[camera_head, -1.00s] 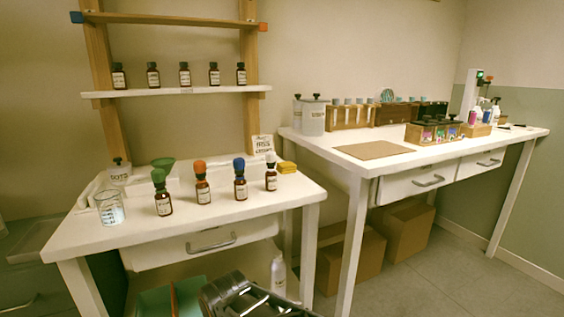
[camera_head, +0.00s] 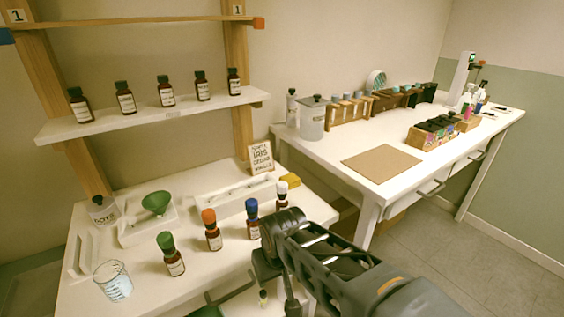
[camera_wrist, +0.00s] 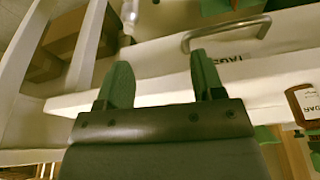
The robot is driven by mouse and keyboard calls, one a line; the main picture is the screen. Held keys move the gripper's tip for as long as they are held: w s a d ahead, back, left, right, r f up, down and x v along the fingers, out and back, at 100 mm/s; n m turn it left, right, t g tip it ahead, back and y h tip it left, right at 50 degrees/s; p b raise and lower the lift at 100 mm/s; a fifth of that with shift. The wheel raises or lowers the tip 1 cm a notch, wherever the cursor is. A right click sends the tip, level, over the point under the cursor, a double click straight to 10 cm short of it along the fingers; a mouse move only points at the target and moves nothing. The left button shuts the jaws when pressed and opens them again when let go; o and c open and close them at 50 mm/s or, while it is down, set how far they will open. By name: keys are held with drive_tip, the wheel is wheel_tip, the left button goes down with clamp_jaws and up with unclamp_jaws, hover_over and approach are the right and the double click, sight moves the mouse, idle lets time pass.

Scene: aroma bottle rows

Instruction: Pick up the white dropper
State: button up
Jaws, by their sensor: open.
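The white dropper (camera_head: 282,188) tops a small brown bottle in the front row on the left bench, at the row's right end. The bottle's lower part is partly hidden behind my arm in the head view. My gripper (camera_wrist: 162,78) is open, with nothing between its fingers in the wrist view. In the head view it hangs by the bench's front edge, nearer the camera than the bottle. The white dropper cannot be made out in the wrist view.
Bottles with green (camera_head: 166,241), orange (camera_head: 209,216) and blue (camera_head: 252,207) tops stand left of it. A drawer handle (camera_wrist: 228,30) shows ahead of the fingers.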

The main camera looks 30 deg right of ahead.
drive_tip(key=w+r+p+v, duration=0.1)
drive_tip(key=w+p+v, duration=0.2)
drive_tip(key=p+v, duration=0.8)
wheel_tip(320, 180, up, 10)
drive_tip(key=m+g+p, duration=0.3)
drive_tip(key=m, duration=1.1)
hover_over(282, 183)
wheel_tip(282, 183, down, 7)
drive_tip(key=shift+s+d, duration=0.1)
drive_tip(key=shift+f, duration=3.25)
drive_tip(key=c, duration=0.7)
